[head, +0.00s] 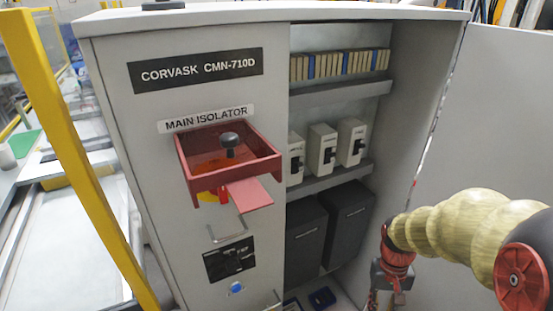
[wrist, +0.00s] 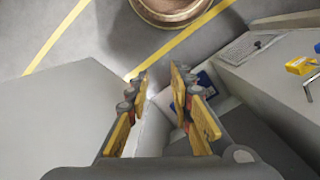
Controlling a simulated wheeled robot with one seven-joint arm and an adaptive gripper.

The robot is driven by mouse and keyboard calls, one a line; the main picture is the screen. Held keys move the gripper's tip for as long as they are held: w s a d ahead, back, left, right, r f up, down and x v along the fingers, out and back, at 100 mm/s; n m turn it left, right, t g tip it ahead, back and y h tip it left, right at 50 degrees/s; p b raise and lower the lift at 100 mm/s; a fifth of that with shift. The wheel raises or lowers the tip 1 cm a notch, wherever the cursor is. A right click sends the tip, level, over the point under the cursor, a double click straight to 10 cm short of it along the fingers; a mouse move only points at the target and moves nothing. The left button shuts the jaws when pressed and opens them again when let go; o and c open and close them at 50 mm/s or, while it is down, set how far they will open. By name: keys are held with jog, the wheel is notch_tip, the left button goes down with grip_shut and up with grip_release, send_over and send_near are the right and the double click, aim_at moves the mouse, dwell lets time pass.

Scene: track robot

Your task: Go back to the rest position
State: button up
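My gripper (wrist: 160,78) is open and empty in the wrist view. Its two yellow-sided fingers are apart and point towards the floor and a blurred blue-and-white item (wrist: 203,82). In the head view my arm comes in from the right in a pale yellow sleeve, with the gripper end (head: 393,278) hanging low in front of the open cabinet (head: 190,60). The main isolator, a black knob (head: 230,140) inside a red guard box (head: 188,172), is on the left panel, apart from my gripper. A red flap (head: 250,194) sticks out of the box's front.
The cabinet's open door (head: 495,120) stands to the right, close to my arm. Shelves hold breakers (head: 322,150) and dark boxes (head: 307,235). A yellow post (head: 75,140) rises at left. A yellow padlock-like item (wrist: 299,65) lies on a grey surface in the wrist view.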

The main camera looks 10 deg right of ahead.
jog(key=s+a+r+n+t, duration=0.1)
jog(key=s+a+r+t, duration=0.1)
jog(key=a+r, duration=0.4)
jog(key=s+a+r+n+t+p, duration=0.1)
jog(key=a+r+t, duration=0.4)
jog(key=r, duration=1)
jog(key=s+a+n, duration=0.1)
jog(key=s+a, duration=0.1)
jog(key=shift+s, duration=0.35)
